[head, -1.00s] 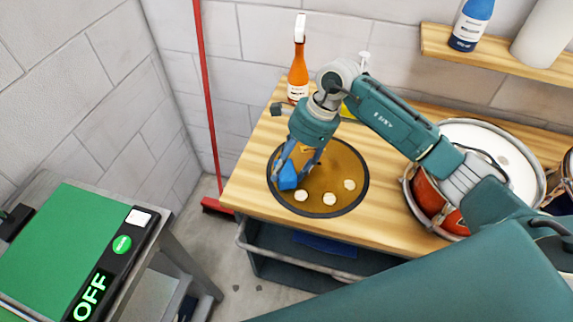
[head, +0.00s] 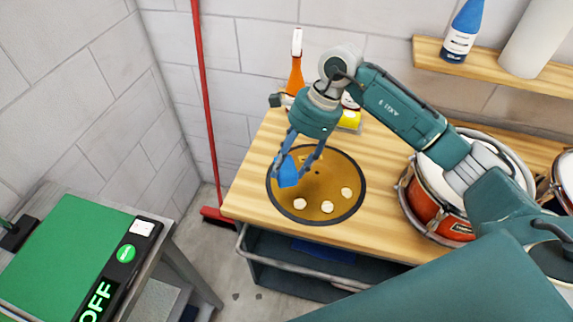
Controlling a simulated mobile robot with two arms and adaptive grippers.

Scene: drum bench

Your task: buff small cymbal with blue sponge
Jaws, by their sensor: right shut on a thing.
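The small cymbal (head: 335,208) is a round bronze disc with a dark rim, lying flat at the left end of the wooden bench. Several pale round spots show on its front part. My right gripper (head: 296,170) is shut on the blue sponge (head: 288,174) over the cymbal's left part. The sponge is at or just above the surface; I cannot tell whether it touches. My left gripper is not in view.
An orange spray bottle (head: 296,75) and a yellow item (head: 349,119) stand behind my right arm. A red drum (head: 430,207) sits to the right on the bench (head: 378,220). A wall shelf holds a blue bottle (head: 463,32). A green-topped table (head: 62,245) with an OFF display is at left.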

